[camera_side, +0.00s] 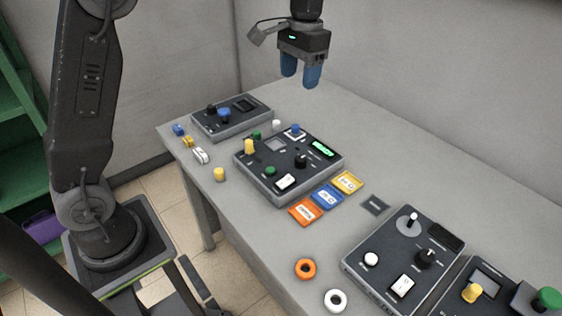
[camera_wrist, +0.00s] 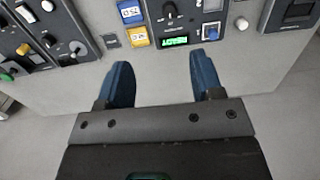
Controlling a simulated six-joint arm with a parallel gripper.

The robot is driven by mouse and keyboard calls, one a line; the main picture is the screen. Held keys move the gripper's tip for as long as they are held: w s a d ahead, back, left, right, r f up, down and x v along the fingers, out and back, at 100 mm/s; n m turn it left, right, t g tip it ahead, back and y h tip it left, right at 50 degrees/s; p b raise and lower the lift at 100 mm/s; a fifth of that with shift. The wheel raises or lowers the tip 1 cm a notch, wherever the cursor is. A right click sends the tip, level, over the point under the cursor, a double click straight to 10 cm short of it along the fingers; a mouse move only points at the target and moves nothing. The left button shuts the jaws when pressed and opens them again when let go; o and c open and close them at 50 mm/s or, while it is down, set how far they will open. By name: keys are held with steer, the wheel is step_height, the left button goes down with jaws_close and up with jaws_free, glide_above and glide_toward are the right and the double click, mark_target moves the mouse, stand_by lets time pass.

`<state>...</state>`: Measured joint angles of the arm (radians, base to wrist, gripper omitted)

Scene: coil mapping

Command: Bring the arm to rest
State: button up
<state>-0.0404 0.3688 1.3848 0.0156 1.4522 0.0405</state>
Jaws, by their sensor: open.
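My gripper (camera_side: 301,76) hangs in the air above the back part of the table, beyond the middle control box. Its two blue fingers are apart with nothing between them. In the wrist view my gripper (camera_wrist: 163,85) shows the same open fingers over bare grey table. The middle control box (camera_side: 262,178) has a lit green display, several knobs and a white switch. Its green display (camera_wrist: 175,41) also shows in the wrist view, just past the fingertips.
The grey table (camera_side: 430,195) is bare along its back. Orange, blue and yellow labelled tiles (camera_side: 328,197) lie beside the middle box. Further boxes stand at the far left (camera_side: 232,130) and near right (camera_side: 385,290). An orange ring (camera_side: 306,269) and a white ring (camera_side: 335,290) lie near the front edge.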

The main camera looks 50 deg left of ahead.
steer(key=s+d+r+t, duration=0.1)
steer(key=s+r+t, duration=0.1)
steer(key=s, duration=0.5)
steer(key=s+d+r+t, duration=0.1)
steer(key=s+r+t, duration=0.1)
steer(key=s, duration=0.6)
steer(key=s+f+t, duration=0.2)
steer(key=s+f, duration=0.3)
steer(key=s, duration=0.5)
steer(key=shift+f, duration=0.15)
steer(key=shift+w, duration=0.1)
steer(key=shift+c, duration=0.3)
